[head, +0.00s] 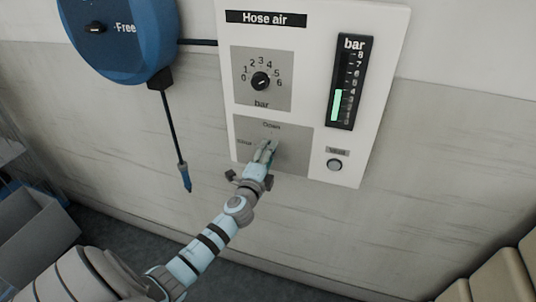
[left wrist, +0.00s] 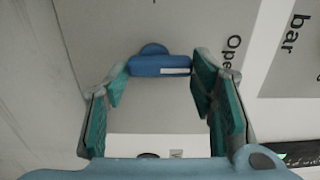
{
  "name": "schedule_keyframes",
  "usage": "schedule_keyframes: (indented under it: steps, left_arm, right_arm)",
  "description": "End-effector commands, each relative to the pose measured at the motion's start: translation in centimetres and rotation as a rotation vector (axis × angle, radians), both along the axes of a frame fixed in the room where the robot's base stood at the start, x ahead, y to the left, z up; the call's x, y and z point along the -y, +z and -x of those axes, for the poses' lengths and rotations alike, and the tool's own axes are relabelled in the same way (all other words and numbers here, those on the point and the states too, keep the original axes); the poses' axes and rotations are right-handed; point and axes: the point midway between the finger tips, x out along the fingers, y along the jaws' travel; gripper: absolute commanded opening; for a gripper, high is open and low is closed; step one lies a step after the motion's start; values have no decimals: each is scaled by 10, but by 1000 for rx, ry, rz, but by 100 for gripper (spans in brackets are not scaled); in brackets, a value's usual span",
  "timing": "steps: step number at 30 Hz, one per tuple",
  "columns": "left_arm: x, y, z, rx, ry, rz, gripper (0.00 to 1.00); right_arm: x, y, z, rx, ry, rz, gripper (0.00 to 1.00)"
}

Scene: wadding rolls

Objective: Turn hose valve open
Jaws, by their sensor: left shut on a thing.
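The hose valve has a blue handle (left wrist: 150,67) with a white mark towards its right end in the left wrist view. That end is on the side where the word "Open" is printed. My left gripper (head: 267,151) is at the lower grey valve plate (head: 298,150) of the hose air panel. In the left wrist view my left gripper (left wrist: 157,78) has its teal-padded fingers on either side of the handle, shut on it. In the head view the gripper hides the handle. My right gripper is out of view.
Above the valve is a black bar dial (head: 261,81). Right of it are a bar gauge (head: 347,82), lit green in its lower part, and a round button (head: 334,165). A blue hose reel (head: 118,45) with a hanging hose end (head: 185,177) is at left. Beige boxes (head: 490,288) stand lower right.

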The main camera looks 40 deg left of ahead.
Motion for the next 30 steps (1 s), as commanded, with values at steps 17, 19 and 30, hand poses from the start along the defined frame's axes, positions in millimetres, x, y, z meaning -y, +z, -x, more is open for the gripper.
schedule_keyframes:
  steps: [17,19,30]
  left_arm:
    - [0,0,0,-9,0,-26,56]
    - [0,0,0,-9,0,-25,67]
    - [1,-1,3,-9,0,-25,71]
  right_arm:
    - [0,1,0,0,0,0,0]
    - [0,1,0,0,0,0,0]
    - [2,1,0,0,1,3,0]
